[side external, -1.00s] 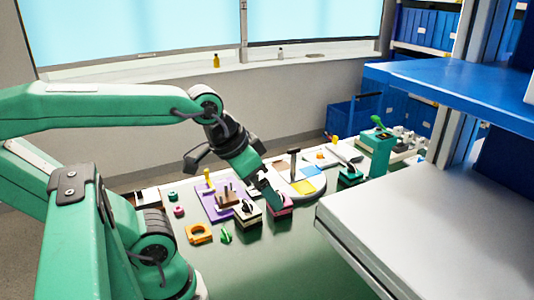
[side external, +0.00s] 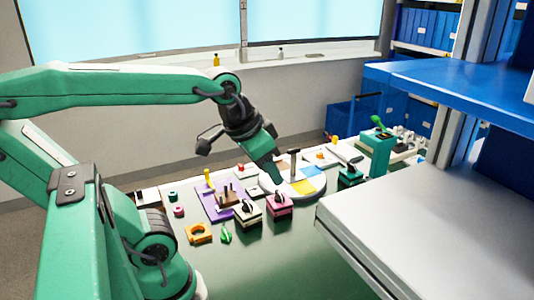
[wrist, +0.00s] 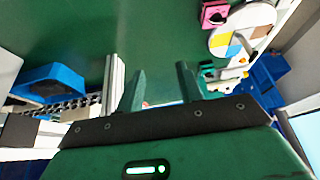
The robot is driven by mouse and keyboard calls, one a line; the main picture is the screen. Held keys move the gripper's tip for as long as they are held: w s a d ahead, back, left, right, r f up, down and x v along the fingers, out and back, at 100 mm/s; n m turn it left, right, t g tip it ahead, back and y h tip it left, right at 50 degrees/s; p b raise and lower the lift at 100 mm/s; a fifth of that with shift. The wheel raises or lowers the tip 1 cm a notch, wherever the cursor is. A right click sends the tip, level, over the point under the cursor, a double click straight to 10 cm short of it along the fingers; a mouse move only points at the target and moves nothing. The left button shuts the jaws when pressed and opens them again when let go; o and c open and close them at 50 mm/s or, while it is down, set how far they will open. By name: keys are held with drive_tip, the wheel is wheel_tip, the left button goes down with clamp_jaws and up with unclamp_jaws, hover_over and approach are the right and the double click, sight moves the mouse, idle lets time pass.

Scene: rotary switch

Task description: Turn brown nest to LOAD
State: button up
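A round disc (side external: 313,186) with white, blue and yellow sectors lies on the bench, with a dark upright post (side external: 294,161) at its far side. In the wrist view the disc (wrist: 226,32) shows at the upper right, and its brown sector (wrist: 262,32) is visible there. My gripper (side external: 278,182) points down and overlaps the disc's left part in the side view; contact cannot be told. In the wrist view my gripper (wrist: 162,78) has its two fingers apart with nothing between them.
A pink block with a black knob (side external: 279,207) and a white block with a knob (side external: 248,216) stand in front of the disc. A purple tray (side external: 213,208) lies left. A teal device (side external: 377,155) stands right. The green bench front is clear.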

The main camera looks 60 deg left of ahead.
drive_tip(key=w+a+r+g, duration=0.1)
drive_tip(key=w+a+r, duration=0.35)
drive_tip(key=w, duration=0.45)
drive_tip(key=g, duration=0.4)
hover_over(294, 149)
drive_tip(key=f, duration=1.1)
drive_tip(key=shift+d, duration=0.25)
drive_tip(key=shift+a+f, duration=0.25)
drive_tip(key=shift+f, duration=0.15)
drive_tip(key=shift+f, duration=3.75)
